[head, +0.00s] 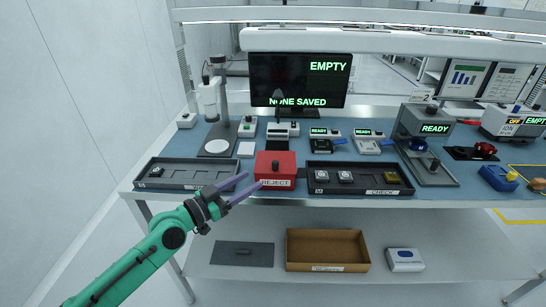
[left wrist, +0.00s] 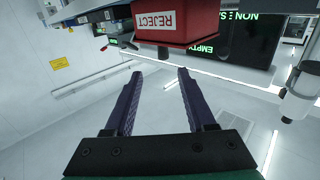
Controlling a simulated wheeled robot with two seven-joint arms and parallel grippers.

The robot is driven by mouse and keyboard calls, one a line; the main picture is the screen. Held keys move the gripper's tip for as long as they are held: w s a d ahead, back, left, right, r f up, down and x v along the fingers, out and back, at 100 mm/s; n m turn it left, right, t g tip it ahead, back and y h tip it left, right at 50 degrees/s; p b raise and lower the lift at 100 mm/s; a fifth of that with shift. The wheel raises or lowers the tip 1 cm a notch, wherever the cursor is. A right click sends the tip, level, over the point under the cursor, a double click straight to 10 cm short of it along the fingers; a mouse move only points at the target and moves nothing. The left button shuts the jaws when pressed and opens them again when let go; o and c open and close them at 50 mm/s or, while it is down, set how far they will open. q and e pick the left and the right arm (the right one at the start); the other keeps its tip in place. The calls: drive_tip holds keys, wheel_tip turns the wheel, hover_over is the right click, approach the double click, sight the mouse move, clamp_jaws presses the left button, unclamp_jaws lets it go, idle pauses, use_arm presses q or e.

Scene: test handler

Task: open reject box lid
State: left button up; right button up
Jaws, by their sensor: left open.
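The red reject box (head: 268,170), with a white REJECT label on its front, stands on the blue bench top between two dark trays. Its lid appears shut, with a dark knob (head: 275,165) on top. My left gripper (head: 253,182) is open and empty at the front left of the box, its purple fingers pointing towards it. In the left wrist view the box (left wrist: 195,38) appears upside down beyond the open fingers (left wrist: 159,74), apart from them. My right gripper is not in view.
A dark tray (head: 150,185) lies left of the box and a CHECK tray (head: 397,191) with several small parts lies right. A microscope (head: 212,100) and a monitor (head: 262,75) stand behind. A brown bin (head: 290,248) sits on the lower shelf.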

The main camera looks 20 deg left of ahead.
sight(273, 166)
use_arm(q)
drive_tip(key=p+x, duration=0.1)
drive_tip(key=x, duration=0.1)
drive_tip(key=p+x, duration=0.1)
drive_tip(key=x, duration=0.1)
drive_tip(key=p+x, duration=0.1)
drive_tip(key=x, duration=0.1)
drive_tip(key=shift+w+a+r, duration=0.25)
drive_tip(key=shift+w+a, duration=0.05)
drive_tip(key=x, duration=0.4)
drive_tip(key=shift+w+d+f+p, duration=0.15)
drive_tip(key=shift+d+f+p, duration=0.1)
drive_tip(key=shift+d+p, duration=0.15)
drive_tip(key=shift+w+f, duration=0.1)
drive_tip(key=shift+w, duration=0.1)
drive_tip(key=c, duration=0.7)
clamp_jaws()
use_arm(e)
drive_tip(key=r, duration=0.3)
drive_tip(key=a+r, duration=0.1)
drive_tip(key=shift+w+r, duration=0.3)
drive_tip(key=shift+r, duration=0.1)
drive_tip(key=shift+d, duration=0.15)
